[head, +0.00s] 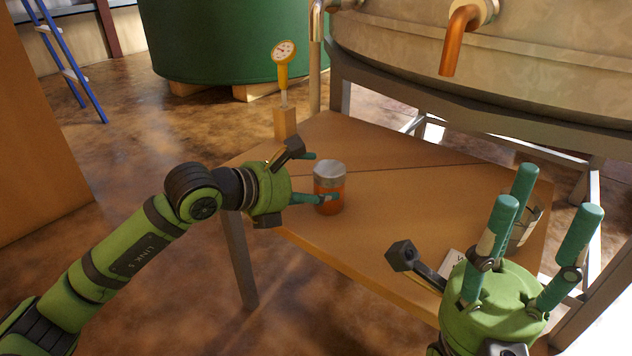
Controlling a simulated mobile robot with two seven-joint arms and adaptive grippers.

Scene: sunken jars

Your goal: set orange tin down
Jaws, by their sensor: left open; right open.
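The orange tin (329,196) has a pale grey top and stands upright on the wooden table (370,240), left of the table's middle. My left gripper (322,178) is open, with its green fingers reaching toward the tin from the left. One finger passes in front of the tin's lower part; I cannot tell whether it touches. My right gripper (510,215) is open and empty at the lower right, its fingers pointing up and spread apart, away from the tin.
A yellow dial gauge (282,65) stands on a wooden block (285,123) at the table's back left corner. A large metal vessel (400,60) with a copper pipe (460,38) is behind the table. A white card (455,262) lies by my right gripper. The middle tabletop is clear.

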